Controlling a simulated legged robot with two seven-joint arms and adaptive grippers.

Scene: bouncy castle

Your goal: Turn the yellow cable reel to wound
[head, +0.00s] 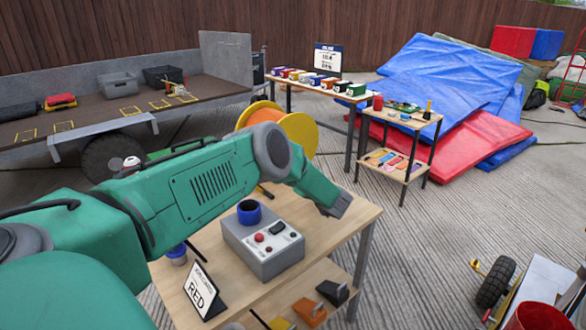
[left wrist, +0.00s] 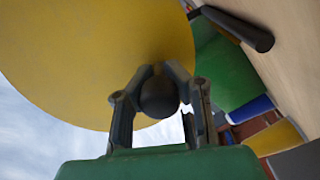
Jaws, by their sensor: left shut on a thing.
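The cable reel (head: 313,132) stands behind my left arm in the head view, with yellow flanges and an orange middle; its lower part is hidden by the arm. In the left wrist view its yellow disc (left wrist: 90,55) fills the upper left. My left gripper (left wrist: 158,92) is shut on a dark round knob (left wrist: 160,98) in front of that disc. In the head view the left gripper's fingers cannot be made out past the green arm. My right gripper is in neither view.
A wooden table (head: 335,235) holds a grey control box (head: 262,245), a blue cup-like ring (head: 249,212) and a sign reading RED (head: 203,291). A dark rod (left wrist: 237,27) lies near the wood in the wrist view.

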